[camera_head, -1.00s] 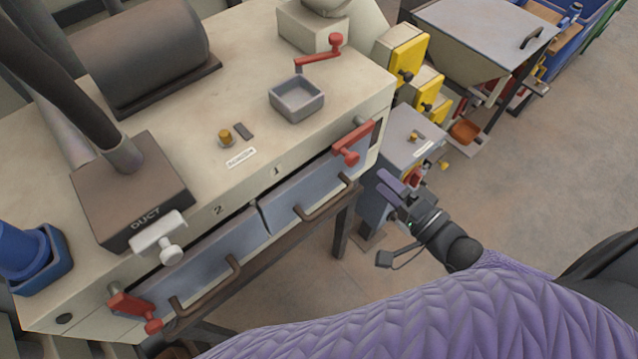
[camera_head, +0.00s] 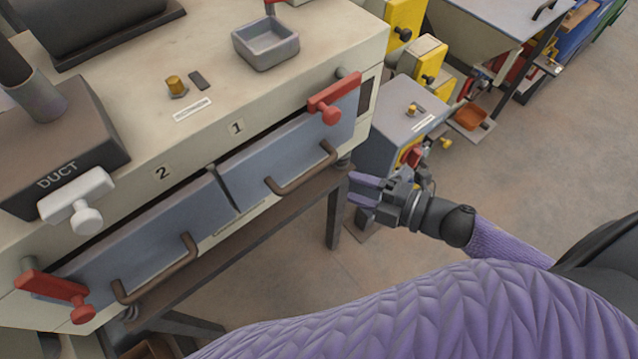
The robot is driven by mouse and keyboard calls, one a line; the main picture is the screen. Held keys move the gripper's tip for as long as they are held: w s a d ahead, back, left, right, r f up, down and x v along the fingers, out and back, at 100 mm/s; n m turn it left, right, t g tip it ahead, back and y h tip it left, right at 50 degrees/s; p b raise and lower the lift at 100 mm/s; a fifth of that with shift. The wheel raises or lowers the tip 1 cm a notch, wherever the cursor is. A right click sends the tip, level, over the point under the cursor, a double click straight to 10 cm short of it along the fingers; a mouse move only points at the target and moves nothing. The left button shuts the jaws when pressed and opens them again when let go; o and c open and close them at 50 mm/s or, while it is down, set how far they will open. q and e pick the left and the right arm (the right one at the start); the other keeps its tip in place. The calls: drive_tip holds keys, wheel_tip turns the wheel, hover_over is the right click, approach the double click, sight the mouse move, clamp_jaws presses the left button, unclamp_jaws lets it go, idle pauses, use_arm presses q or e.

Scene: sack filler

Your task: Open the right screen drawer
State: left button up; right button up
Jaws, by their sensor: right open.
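The right screen drawer (camera_head: 286,155) is a blue-grey front under the label 1, with a brown bar handle (camera_head: 303,172). It looks shut in the cream machine. A red latch with a knob (camera_head: 333,98) sits at its upper right corner. The left drawer (camera_head: 150,238), under the label 2, has its own brown handle (camera_head: 158,274). My right gripper (camera_head: 358,190) is open and empty, with purple fingers pointing left. It is to the right of the right drawer's handle, apart from it. My left gripper is out of view.
A red latch (camera_head: 55,292) is at the left drawer's left end, and a white latch (camera_head: 77,203) is above that drawer. A grey control box (camera_head: 402,120) stands behind my right gripper. A dark rail (camera_head: 240,238) runs below the drawers. Open floor lies in front.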

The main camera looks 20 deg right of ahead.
sight(314, 176)
drive_tip(key=w+a, duration=0.2)
drive_tip(key=w+a+f+n, duration=0.1)
drive_tip(key=w+a, duration=0.1)
drive_tip(key=w+a+f+n, duration=0.1)
drive_tip(key=w+a, duration=0.1)
drive_tip(key=w, duration=0.1)
drive_tip(key=shift+w+a+f, duration=0.1)
drive_tip(key=shift+a, duration=0.3)
clamp_jaws()
idle(1.1)
